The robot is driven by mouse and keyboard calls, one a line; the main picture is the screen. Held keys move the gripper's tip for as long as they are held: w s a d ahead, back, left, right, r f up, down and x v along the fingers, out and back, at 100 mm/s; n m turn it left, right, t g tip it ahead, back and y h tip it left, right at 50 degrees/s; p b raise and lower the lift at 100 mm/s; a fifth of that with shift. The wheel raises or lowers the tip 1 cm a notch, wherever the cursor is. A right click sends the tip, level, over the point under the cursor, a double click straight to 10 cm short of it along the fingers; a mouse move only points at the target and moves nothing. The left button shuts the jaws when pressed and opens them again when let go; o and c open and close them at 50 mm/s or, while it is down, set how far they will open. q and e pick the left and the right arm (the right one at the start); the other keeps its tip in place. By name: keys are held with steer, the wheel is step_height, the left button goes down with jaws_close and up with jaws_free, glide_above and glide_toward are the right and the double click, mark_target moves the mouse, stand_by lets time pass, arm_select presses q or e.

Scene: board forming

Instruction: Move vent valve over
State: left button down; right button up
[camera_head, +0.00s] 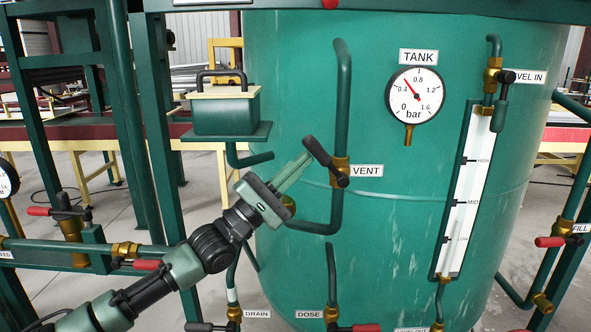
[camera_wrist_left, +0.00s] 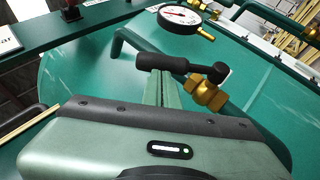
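The vent valve (camera_head: 341,169) has a brass body on a green pipe at the tank front, beside the VENT label (camera_head: 366,170). Its black lever handle (camera_head: 320,153) slants up to the left from the valve. My left gripper (camera_head: 306,159) reaches in from the lower left, with its fingertips at the handle. In the left wrist view the fingers (camera_wrist_left: 163,88) lie close together, and the black handle (camera_wrist_left: 163,63) crosses just beyond their tips. They look shut with nothing between them; whether they touch the handle is unclear. My right gripper is out of view.
A pressure gauge (camera_head: 415,95) and a level scale (camera_head: 464,195) are on the tank to the right. A green box (camera_head: 226,110) stands on a bracket at left. Pipes with other valves run below, near the DRAIN (camera_head: 257,314) and DOSE (camera_head: 309,314) labels.

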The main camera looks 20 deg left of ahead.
mark_target(322, 149)
arm_select(q)
steer(key=shift+d+r, duration=0.2)
steer(key=shift+r, duration=0.4)
steer(key=shift+w+d+r+p, duration=0.25)
steer(key=shift+d+r+p, duration=0.25)
steer(key=shift+d+r, duration=0.25)
steer(key=shift+w+d+r+p, duration=0.25)
steer(key=shift+d+r+p, duration=0.2)
steer(key=shift+d+r, duration=0.3)
steer(key=shift+w+d+r, duration=0.15)
steer(key=shift+d+r, duration=0.1)
steer(key=shift+d, duration=0.2)
